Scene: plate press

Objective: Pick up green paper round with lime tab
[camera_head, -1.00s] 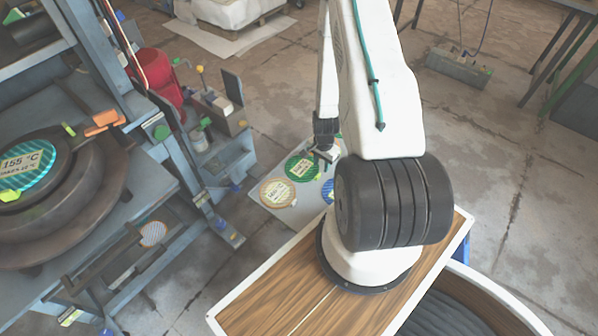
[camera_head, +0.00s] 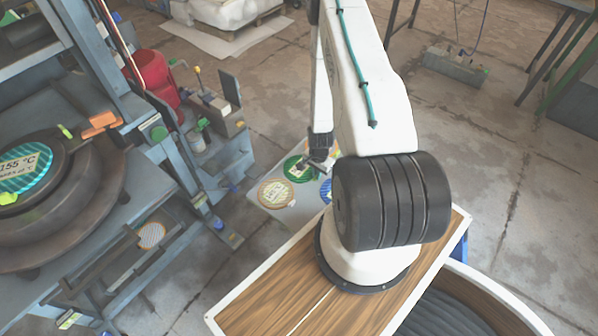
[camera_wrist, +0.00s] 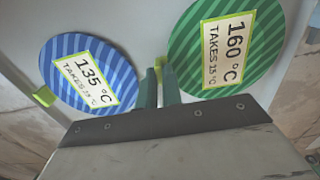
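In the head view the green round (camera_head: 291,172) lies on a pale tray (camera_head: 262,211), partly hidden by my gripper (camera_head: 304,164). In the wrist view my gripper (camera_wrist: 159,76) has its two fingers a little apart, with a narrow gap between them.
A blue striped round (camera_wrist: 90,74) with a "135 °C" label and lime tab lies left of the green one. A tan round (camera_head: 276,194) lies nearer on the tray. The press (camera_head: 60,205) with a teal "155 °C" round (camera_head: 25,172) stands at left.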

